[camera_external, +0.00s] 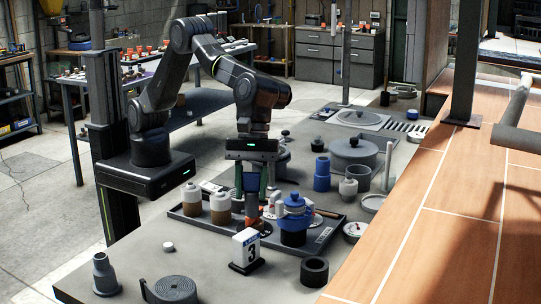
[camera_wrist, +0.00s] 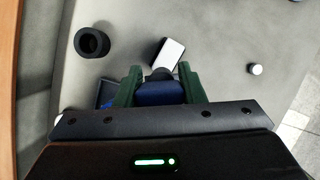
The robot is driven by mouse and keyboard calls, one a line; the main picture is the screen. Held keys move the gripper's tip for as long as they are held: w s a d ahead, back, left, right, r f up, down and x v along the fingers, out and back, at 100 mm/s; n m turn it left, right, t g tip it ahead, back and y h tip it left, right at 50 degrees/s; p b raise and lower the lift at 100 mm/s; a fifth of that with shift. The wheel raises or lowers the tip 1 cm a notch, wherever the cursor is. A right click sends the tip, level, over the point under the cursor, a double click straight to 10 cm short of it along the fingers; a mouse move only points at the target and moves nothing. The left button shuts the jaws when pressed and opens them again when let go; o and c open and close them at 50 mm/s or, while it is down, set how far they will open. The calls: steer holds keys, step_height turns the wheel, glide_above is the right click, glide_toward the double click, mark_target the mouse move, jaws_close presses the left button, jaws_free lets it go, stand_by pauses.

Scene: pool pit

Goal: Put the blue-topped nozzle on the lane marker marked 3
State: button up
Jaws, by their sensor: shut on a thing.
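My gripper (camera_external: 251,192) hangs above the near part of the tray, pointing down, with its green fingers shut on the blue-topped nozzle (camera_external: 250,180). In the wrist view my gripper (camera_wrist: 160,80) has the nozzle's blue part (camera_wrist: 160,93) between its fingers, with a dark grey part beyond. The lower end of the nozzle is hard to tell from the things behind it. The lane marker marked 3 (camera_external: 247,252), a white block on a black base, stands in front of the tray, nearer the camera than the gripper. Its white top (camera_wrist: 170,54) shows just past the fingertips, apart from them.
The dark tray (camera_external: 205,235) holds two brown-and-white bottles (camera_external: 221,208) and a blue-and-black pot-like thing (camera_external: 293,222). A black ring (camera_external: 314,271), a small white cap (camera_external: 168,246), a grey nozzle (camera_external: 104,275) and a coiled strap (camera_external: 172,290) surround the marker.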

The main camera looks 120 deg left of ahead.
mark_target(252, 191)
steer(key=shift+f, duration=1.45)
steer(key=shift+f, duration=0.1)
steer(key=o, duration=1.1)
steer(key=shift+o, duration=0.2)
steer(key=v, duration=1.2)
steer(key=shift+b, duration=0.4)
steer(key=p+x, duration=0.1)
steer(key=x, duration=1.1)
steer(key=shift+f, duration=0.25)
steer(key=shift+r, duration=2.15)
